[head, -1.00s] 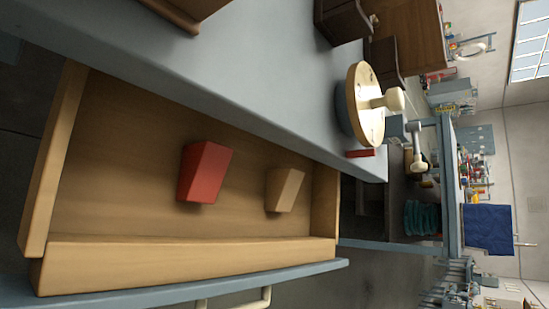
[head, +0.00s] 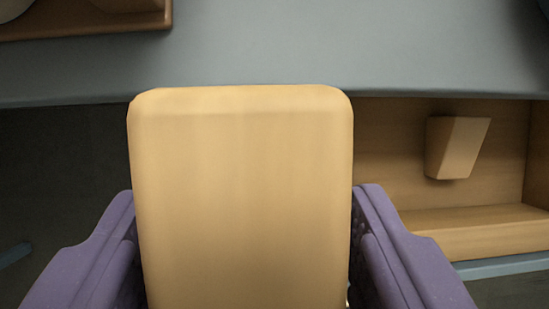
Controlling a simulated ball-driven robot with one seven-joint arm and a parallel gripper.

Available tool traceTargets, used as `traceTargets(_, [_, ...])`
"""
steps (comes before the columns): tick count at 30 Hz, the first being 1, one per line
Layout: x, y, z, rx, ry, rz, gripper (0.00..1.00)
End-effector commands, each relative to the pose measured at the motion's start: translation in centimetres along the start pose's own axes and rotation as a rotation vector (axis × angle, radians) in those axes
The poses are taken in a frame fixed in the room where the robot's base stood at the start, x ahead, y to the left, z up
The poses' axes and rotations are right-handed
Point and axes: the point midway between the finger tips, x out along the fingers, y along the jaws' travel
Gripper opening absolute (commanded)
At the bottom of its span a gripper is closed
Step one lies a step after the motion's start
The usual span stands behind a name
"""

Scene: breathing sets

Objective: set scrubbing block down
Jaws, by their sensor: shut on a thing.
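The scrubbing block (head: 242,190) is a large tan, wood-coloured block with rounded corners. It fills the middle of the head view, with its lower end cut off by the frame. My gripper (head: 245,200) has purple fingers on both sides of the block and is shut on it. The block is close to the camera and hides part of the bench and drawer behind it. I cannot tell whether its far end touches anything.
A blue-grey bench top (head: 400,45) runs across the back. A brown wooden tray or box (head: 90,27) is at upper left on the bench. Dark floor shows at left.

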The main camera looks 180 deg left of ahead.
Motion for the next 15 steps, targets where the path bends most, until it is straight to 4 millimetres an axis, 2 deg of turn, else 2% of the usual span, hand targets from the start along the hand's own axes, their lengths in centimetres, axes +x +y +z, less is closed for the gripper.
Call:
traceTargets(1, [2.4,0.1,1.0,0.003,-0.003,0.002,0.35])
traceTargets(6, [6.4,0.1,2.7,0.003,-0.002,0.002,0.35])
traceTargets(15, [8.9,0.1,3.7,0.001,0.0,0.001,0.35])
